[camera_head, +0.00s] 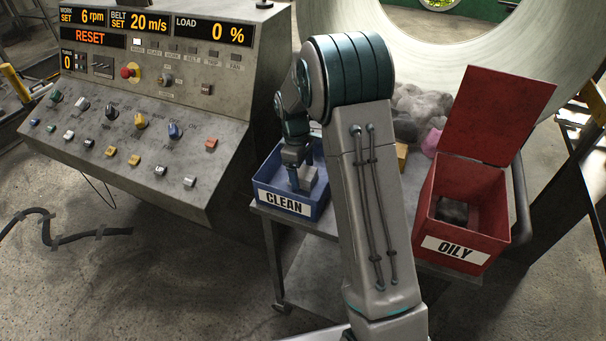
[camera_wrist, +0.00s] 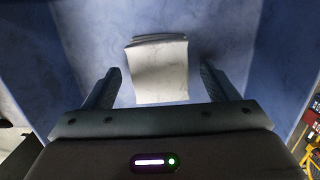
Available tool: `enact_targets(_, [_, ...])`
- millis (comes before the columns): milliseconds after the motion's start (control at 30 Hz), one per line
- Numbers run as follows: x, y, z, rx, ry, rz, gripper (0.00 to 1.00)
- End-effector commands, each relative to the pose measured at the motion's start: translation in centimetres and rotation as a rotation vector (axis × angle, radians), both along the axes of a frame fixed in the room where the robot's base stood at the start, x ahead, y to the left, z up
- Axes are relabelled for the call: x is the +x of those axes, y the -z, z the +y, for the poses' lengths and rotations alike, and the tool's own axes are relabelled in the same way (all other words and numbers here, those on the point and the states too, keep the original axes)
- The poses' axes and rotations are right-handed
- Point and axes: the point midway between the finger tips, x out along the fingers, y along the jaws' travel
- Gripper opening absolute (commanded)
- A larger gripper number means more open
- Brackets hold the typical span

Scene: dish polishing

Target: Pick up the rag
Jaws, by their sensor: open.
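A pale folded rag (camera_wrist: 160,72) lies inside the blue bin, seen in the wrist view between and just beyond my fingertips. My gripper (camera_wrist: 160,88) is open, with one finger on each side of the rag's near end and visible gaps between. In the head view my gripper (camera_head: 303,182) points down into the blue bin labelled CLEAN (camera_head: 285,201). The rag also shows there as a light patch (camera_head: 309,177) beside the fingers, partly hidden. I cannot tell how high the fingertips are above the bin floor.
A red bin labelled OILY (camera_head: 465,228) with its lid raised stands at the right, holding dark cloth. Grey lumps and a pink one (camera_head: 431,141) lie behind my arm. A control panel (camera_head: 140,110) stands at the left. The bin's blue walls (camera_wrist: 30,60) surround my gripper closely.

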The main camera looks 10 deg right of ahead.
Motion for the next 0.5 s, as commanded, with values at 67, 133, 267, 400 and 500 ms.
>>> enact_targets(67, [-0.10,0.86,-0.12,0.000,0.000,0.003,0.80])
enact_targets(133, [-0.10,1.25,-0.14,-0.001,0.000,0.001,0.80])
enact_targets(267, [-0.10,1.39,-0.15,0.000,0.000,0.000,0.80])
enact_targets(400, [-0.09,1.37,-0.14,0.000,0.000,0.000,0.69])
enact_targets(500, [-0.08,1.36,-0.13,0.000,0.000,0.000,0.41])
